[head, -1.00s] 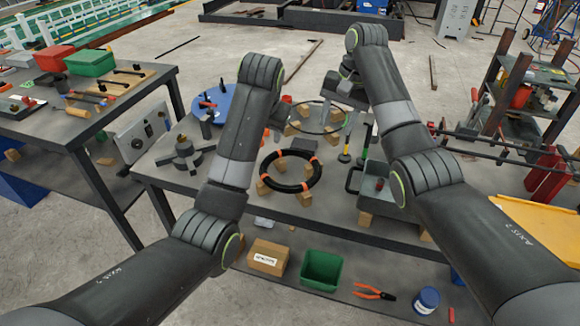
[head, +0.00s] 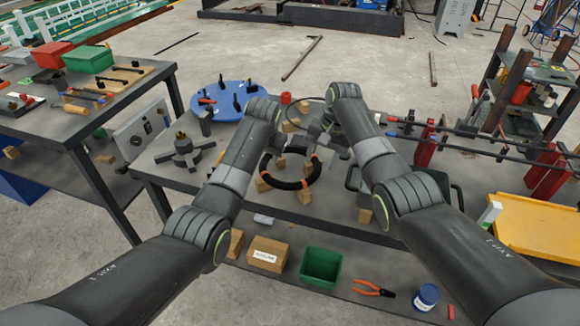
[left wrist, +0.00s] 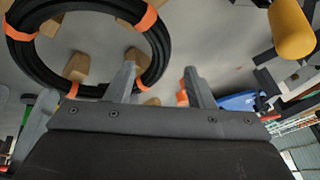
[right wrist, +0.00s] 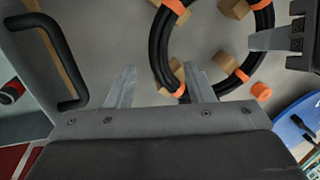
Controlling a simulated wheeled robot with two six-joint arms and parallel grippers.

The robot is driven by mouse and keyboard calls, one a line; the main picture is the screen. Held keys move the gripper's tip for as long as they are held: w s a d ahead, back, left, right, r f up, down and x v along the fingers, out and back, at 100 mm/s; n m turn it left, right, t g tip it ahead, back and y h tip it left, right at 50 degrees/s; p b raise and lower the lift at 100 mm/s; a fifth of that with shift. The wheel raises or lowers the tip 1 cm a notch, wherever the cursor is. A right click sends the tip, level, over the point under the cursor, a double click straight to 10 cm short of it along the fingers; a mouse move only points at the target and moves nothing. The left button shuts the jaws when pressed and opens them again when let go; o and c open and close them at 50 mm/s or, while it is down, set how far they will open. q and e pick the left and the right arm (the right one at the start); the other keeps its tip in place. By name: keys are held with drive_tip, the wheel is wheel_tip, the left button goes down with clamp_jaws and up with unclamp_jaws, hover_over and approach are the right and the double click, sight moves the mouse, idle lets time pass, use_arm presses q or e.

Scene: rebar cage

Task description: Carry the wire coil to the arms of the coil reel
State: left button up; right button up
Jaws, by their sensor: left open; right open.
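The wire coil (head: 291,187), a black ring with orange ties, rests on wooden blocks on the table; it also shows in the left wrist view (left wrist: 25,68) and the right wrist view (right wrist: 158,50). The grey coil reel (head: 184,155), with spread arms and a brass-coloured tip, stands left of it. My left gripper (left wrist: 160,82) is open and empty beside the coil's left part. My right gripper (right wrist: 160,85) is open, with the coil's rim seen just ahead of its fingers. Both fingertips are largely hidden by my arms in the head view.
A blue disc (head: 222,104) with upright pegs stands behind the reel. A grey tray with a black handle (head: 458,195) is to the right. A green bin (head: 321,268) and a cardboard box (head: 268,254) are on the lower shelf. Another table (head: 60,125) stands left.

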sight(266, 159)
use_arm(q)
drive_tip(key=shift+x, duration=1.8)
use_arm(e)
drive_tip(key=shift+w+a+f, duration=0.1)
drive_tip(key=shift+a+f, duration=0.1)
drive_tip(key=shift+f, duration=0.7)
drive_tip(key=shift+a+f, duration=0.15)
drive_tip(key=shift+f, duration=0.7)
use_arm(q)
drive_tip(key=shift+c, duration=0.4)
use_arm(e)
drive_tip(key=shift+c, duration=0.5)
use_arm(q)
clamp_jaws()
use_arm(e)
clamp_jaws()
use_arm(q)
drive_tip(key=shift+w+r, duration=0.1)
drive_tip(key=shift+r, duration=0.1)
use_arm(e)
drive_tip(key=shift+w+r, duration=0.1)
